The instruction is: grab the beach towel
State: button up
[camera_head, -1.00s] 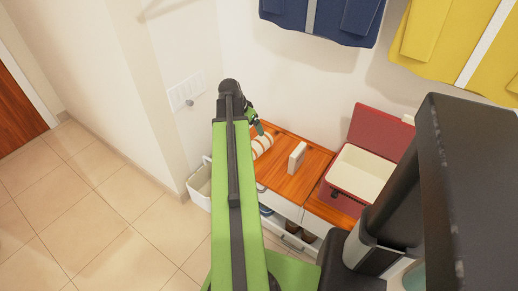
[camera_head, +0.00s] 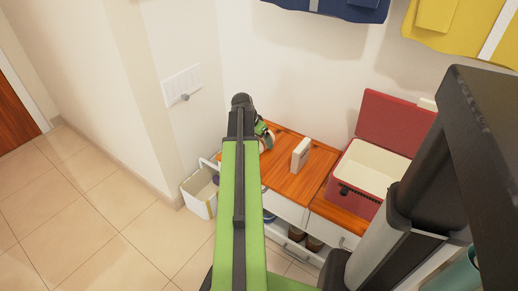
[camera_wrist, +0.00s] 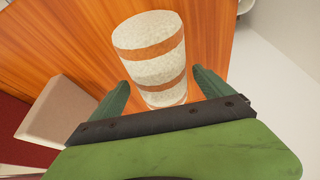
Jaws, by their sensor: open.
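The beach towel (camera_wrist: 150,50) is a rolled bundle with white and orange-brown stripes, lying on the wooden bench top. In the wrist view my gripper (camera_wrist: 163,90) is open, with one green finger on each side of the near part of the roll. Small gaps seem to show between the fingers and the towel, and its near end is hidden behind the gripper's body. In the head view my gripper (camera_head: 266,135) is over the left end of the bench, and my arm hides most of the towel.
A small pale box (camera_head: 300,154) stands on the bench top (camera_head: 293,184), right of my gripper. An open red cooler (camera_head: 358,191) is farther right. A white bin (camera_head: 199,196) sits left of the bench by the wall. Open tiled floor lies left.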

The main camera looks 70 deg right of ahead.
jog(key=b+x, duration=0.1)
jog(key=x, duration=0.1)
jog(key=shift+f, duration=0.3)
jog(key=shift+r, duration=0.2)
jog(key=shift+f, duration=0.3)
jog(key=shift+c, duration=0.3)
jog(key=c, duration=1.6)
jog(key=shift+c, duration=0.2)
jog(key=shift+r, duration=0.15)
